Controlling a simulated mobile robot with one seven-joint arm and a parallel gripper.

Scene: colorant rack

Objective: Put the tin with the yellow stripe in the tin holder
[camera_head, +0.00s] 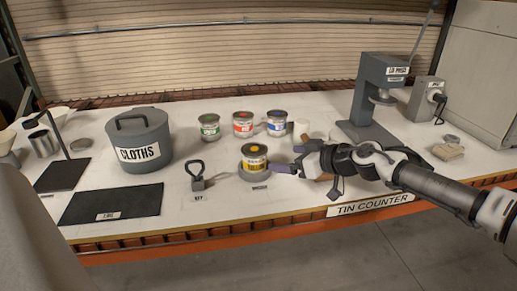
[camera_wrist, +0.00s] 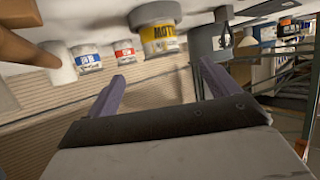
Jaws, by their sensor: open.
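The tin with the yellow stripe (camera_head: 254,157) stands upright in the round grey tin holder (camera_head: 254,176) near the middle of the counter. Its lower part is hidden by the holder wall. In the wrist view, which is upside down, the tin (camera_wrist: 161,40) shows between and beyond the fingers, with the holder (camera_wrist: 152,13) above it in the picture. My gripper (camera_head: 287,160) is just right of the tin, with its purple fingers apart. In the wrist view the gripper (camera_wrist: 158,80) is empty, with a gap between its fingertips and the tin.
Green (camera_head: 209,127), red (camera_head: 243,124) and blue (camera_head: 277,123) tins stand behind. A key-tagged grey weight-like object (camera_head: 197,177) is left of the holder. A large cloths pot (camera_head: 139,140) and dark mat (camera_head: 112,203) lie further left. A grey press (camera_head: 379,100) stands back right.

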